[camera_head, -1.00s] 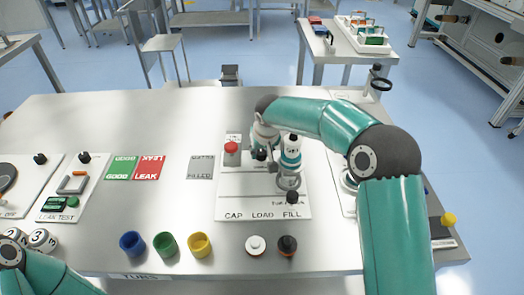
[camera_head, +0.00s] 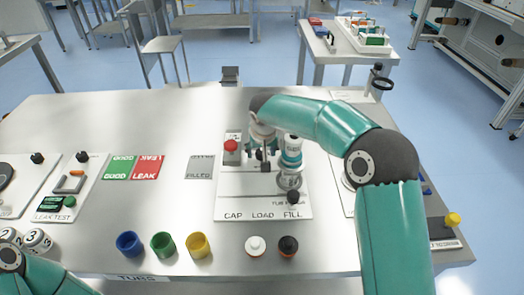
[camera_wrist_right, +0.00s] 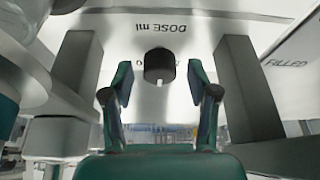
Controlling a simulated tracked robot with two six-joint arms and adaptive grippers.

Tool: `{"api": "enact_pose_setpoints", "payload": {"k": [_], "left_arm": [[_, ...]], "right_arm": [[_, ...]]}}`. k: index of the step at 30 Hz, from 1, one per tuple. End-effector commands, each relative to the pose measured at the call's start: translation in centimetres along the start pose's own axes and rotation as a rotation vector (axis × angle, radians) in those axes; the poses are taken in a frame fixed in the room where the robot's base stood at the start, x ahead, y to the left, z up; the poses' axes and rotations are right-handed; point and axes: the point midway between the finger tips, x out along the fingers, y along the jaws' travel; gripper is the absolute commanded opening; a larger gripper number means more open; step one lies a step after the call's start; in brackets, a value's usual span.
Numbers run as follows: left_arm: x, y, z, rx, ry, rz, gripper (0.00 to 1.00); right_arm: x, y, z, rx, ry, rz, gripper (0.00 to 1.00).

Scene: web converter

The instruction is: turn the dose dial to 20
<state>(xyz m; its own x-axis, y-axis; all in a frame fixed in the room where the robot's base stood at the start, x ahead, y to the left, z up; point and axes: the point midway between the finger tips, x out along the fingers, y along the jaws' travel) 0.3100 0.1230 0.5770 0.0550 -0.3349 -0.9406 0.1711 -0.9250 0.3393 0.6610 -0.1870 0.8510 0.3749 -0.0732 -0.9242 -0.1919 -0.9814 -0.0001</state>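The dose dial (camera_wrist_right: 159,66) is a black round knob with a white mark, on a white panel lettered DOSE ml, which reads upside down in the right wrist view. The mark is at the knob's lower edge in that view. A numeral 0 shows beside the knob; the other scale figures are hidden or too small to read. My right gripper (camera_wrist_right: 160,92) is open, with its fingers on either side of the dial and apart from it. In the head view my right gripper (camera_head: 262,155) is over the filling station (camera_head: 235,205) and hides the dial. My left gripper is out of view.
A black knob (camera_head: 293,197) is at the station's front right. Blue (camera_head: 130,244), green (camera_head: 163,245) and yellow (camera_head: 198,245) cups line the front edge.

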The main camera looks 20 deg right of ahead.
Motion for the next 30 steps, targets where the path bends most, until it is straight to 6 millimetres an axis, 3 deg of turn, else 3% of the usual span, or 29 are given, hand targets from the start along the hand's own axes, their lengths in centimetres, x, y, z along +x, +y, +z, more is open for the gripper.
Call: {"api": "enact_pose_setpoints", "payload": {"k": [11, 24, 30], "left_arm": [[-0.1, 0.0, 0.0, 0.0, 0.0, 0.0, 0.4], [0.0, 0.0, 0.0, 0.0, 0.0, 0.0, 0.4], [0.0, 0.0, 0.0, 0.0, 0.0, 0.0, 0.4]], "right_arm": [[-0.9, 0.0, -0.1, 0.0, 0.001, -0.001, 0.59], [-8.9, 0.0, -0.1, 0.0, 0.003, -0.002, 0.59], [-11.3, 0.0, 0.0, 0.0, 0.002, -0.001, 0.59]]}}
